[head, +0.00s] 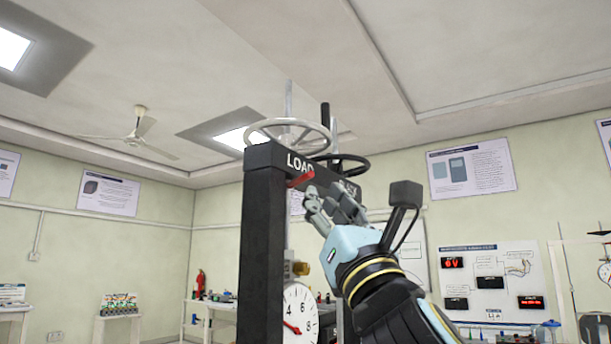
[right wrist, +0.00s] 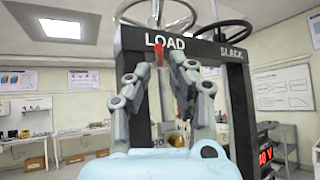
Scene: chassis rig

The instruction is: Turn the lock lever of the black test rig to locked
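The black test rig (head: 263,235) stands upright in front of me, with the word LOAD on its top beam; it also fills the middle of the right wrist view (right wrist: 215,75). Its red lever (head: 301,179) sticks out from the beam just below the lettering. In the right wrist view the red lever (right wrist: 159,54) shows beyond and between the fingertips. My right gripper (head: 324,202) is just right of and below the lever in the head view. Its fingers (right wrist: 158,66) are apart, with nothing visibly held. Whether they touch the lever I cannot tell. My left gripper is out of view.
A grey handwheel (head: 288,132) and a black handwheel (head: 347,163) sit on top of the rig. A dial gauge (head: 300,313) hangs inside its frame. Benches and a fire extinguisher (head: 200,284) stand far back along the walls. Open air lies left of the rig.

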